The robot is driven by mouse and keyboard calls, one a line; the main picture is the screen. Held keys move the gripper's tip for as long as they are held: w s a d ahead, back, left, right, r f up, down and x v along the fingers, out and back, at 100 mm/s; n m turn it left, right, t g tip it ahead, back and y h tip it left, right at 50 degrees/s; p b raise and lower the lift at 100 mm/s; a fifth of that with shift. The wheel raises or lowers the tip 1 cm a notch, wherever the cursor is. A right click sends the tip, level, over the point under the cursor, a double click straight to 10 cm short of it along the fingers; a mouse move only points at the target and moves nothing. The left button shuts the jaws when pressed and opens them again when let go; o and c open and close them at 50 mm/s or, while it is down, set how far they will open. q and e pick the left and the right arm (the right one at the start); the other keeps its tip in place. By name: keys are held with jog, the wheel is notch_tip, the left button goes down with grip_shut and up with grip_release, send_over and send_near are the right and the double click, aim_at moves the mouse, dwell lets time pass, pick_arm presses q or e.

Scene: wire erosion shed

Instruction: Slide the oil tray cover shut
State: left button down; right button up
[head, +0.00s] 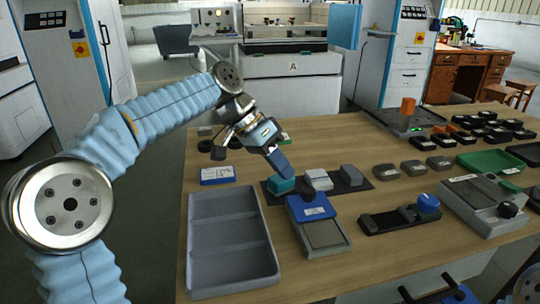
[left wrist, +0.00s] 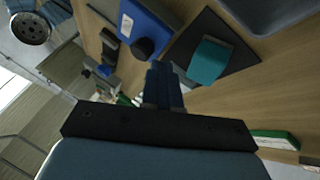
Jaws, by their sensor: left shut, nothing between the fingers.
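The oil tray (head: 326,236) is a grey box on the bench. Its blue cover (head: 313,207) with a white label lies over the far part; the near part shows an open grey recess. In the left wrist view a blue labelled part (left wrist: 150,22) at the top looks like this cover. My left gripper (head: 284,168) is shut and empty, tip pointing down above the teal block (head: 281,185), behind the cover and apart from it. Its fingers show in the left wrist view (left wrist: 161,78). My right gripper (head: 440,294) is partly cut off at the bottom edge; its jaw state is unclear.
A dark mat (head: 355,183) holds the teal block and two grey blocks just behind the tray. A large grey bin (head: 197,264) stands left. A black fixture with a blue knob (head: 428,203) stands right, before a grey device (head: 482,207). Bare wood lies in front.

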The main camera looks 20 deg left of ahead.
aim_at(303, 216)
pick_arm(q)
jog(key=shift+x, duration=1.75)
jog(key=s+d+b, duration=0.1)
jog(key=s, duration=0.1)
jog(key=s+d+b, duration=0.1)
jog(key=s, duration=0.1)
jog(key=s+d+b, duration=0.1)
jog(key=s+d, duration=0.1)
jog(key=shift+b, duration=0.3)
jog(key=shift+s+d, duration=0.15)
jog(key=shift+s, duration=0.1)
jog(key=shift+r, duration=0.1)
